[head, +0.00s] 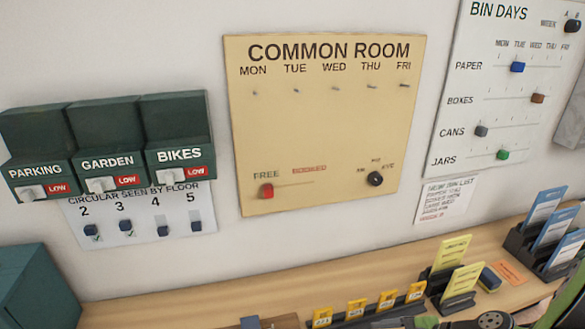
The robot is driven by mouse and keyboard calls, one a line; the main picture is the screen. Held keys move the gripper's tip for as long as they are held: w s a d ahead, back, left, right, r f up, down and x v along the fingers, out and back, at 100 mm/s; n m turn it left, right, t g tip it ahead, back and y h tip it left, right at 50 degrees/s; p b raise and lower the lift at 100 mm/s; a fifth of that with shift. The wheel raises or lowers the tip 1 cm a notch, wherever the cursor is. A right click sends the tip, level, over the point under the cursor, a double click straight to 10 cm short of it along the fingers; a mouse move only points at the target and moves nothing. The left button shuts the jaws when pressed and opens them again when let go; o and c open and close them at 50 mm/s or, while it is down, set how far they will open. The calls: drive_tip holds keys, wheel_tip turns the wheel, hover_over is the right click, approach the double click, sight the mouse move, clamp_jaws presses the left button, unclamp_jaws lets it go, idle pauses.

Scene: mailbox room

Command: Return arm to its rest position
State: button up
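My gripper's fingers do not show in the head view. Dark shapes with green edges cut into the bottom right corner; they may be part of my arm, but I cannot tell. No object is seen being held.
A wall carries the cream Common Room board (325,135), the white Bin Days board (500,85), green boxes (108,125) and a floor chart (140,228). Below, the wooden counter (200,300) holds yellow tags (356,308), yellow cards (462,280) and blue leaflets (545,207).

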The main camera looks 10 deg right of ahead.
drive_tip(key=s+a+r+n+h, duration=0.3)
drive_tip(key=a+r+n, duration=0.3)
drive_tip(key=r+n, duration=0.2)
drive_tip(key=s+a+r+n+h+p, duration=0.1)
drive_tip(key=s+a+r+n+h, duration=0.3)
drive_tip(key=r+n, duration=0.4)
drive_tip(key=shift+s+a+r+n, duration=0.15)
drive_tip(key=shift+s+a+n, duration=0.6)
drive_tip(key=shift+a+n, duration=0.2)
